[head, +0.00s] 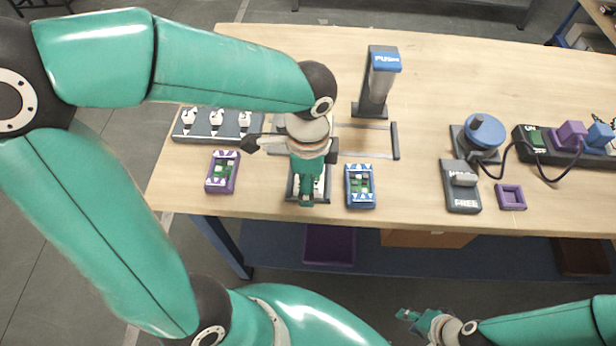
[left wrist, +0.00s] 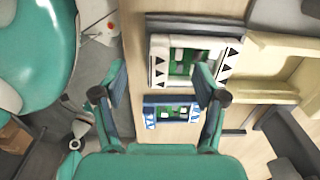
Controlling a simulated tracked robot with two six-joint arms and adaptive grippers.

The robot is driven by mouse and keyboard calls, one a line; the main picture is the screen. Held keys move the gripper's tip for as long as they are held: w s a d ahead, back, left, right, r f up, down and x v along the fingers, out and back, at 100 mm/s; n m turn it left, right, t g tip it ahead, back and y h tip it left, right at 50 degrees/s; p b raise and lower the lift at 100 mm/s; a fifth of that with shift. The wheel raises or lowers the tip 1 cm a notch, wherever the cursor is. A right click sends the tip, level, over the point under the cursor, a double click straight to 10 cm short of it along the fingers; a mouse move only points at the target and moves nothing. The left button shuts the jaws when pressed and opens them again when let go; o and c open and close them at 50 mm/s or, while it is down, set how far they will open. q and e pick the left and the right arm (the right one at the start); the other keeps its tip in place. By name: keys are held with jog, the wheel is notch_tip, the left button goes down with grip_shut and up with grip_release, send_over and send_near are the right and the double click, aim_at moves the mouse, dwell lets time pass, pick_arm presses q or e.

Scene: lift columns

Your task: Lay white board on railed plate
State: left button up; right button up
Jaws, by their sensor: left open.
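The white board (left wrist: 160,60), with dark triangles and a green middle, lies on the table below my left gripper (left wrist: 162,84). My left gripper is open above it, one finger on each side of the view. In the head view the white board (head: 320,188) is partly hidden under my left gripper (head: 307,195). A railed plate (head: 395,141) with a grey end rail lies beyond it, partly hidden by my left arm. My right gripper (head: 408,318) is low at the front, off the table; its finger opening is too small to tell.
A blue board (head: 360,187) lies right of the white one, a purple board (head: 222,172) left. A column marked PUSH (head: 376,85) stands behind the plate. A grey rack (head: 215,130), a HOME/FREE switch (head: 460,190) and a purple frame (head: 510,197) are nearby. The back of the table is clear.

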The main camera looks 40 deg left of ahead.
pick_arm(q)
jog(key=shift+r+p, duration=2.5)
jog(key=shift+r, duration=0.5)
pick_arm(e)
notch_tip(320, 180, up, 5)
jog(key=shift+r, duration=0.1)
